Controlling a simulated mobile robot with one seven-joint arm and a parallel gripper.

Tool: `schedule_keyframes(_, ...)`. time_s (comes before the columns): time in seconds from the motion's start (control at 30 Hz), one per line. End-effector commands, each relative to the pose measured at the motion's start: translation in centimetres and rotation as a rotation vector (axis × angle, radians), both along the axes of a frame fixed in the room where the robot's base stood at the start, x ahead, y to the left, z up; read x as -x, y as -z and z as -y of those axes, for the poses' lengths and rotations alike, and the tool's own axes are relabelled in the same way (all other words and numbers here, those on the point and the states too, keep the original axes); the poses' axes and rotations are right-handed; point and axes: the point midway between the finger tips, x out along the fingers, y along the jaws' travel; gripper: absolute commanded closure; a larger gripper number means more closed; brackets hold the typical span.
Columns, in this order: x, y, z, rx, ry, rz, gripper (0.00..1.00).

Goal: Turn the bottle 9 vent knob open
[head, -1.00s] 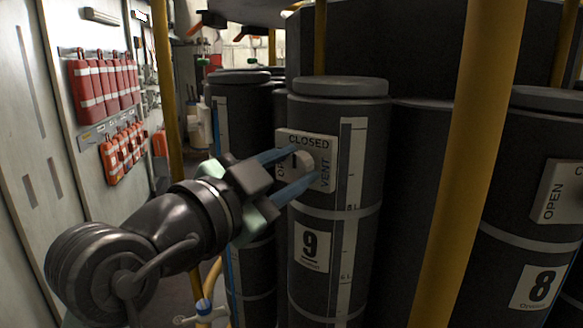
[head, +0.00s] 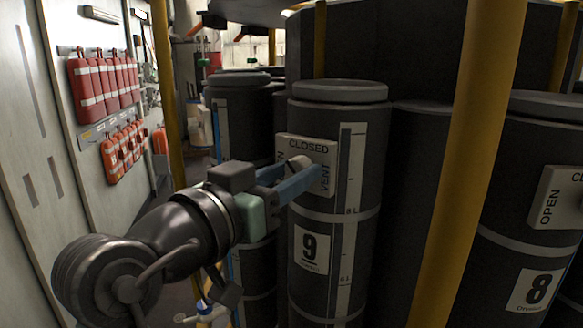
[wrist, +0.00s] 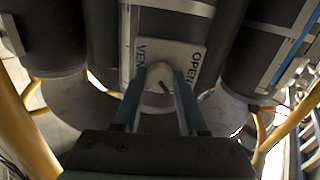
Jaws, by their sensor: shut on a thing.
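Bottle 9 (head: 345,225) is a dark upright cylinder with a white "9" label (head: 311,249). Its white vent plate (head: 322,150) reads CLOSED along the top and VENT at the right; the OPEN word at the left is mostly hidden in the head view. The wrist view shows OPEN on the plate (wrist: 195,60). The pale round vent knob (head: 299,162) sits on this plate. My gripper (head: 296,175) is shut on the knob, with blue fingers at either side. The wrist view shows the knob (wrist: 158,78) between the fingers, with a dark mark on its face.
A yellow post (head: 463,170) stands between bottle 9 and bottle 8 (head: 530,230). Another yellow post (head: 166,90) stands left of the bottles. Red canisters (head: 103,82) hang on the left wall. Another dark bottle (head: 240,115) stands close behind bottle 9.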

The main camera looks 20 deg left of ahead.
Motion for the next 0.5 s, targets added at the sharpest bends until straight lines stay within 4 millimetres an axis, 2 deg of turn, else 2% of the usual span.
schedule_keyframes(0.5, -0.02, -0.19, 0.05, 0.480, 0.000, -0.095, 1.00)
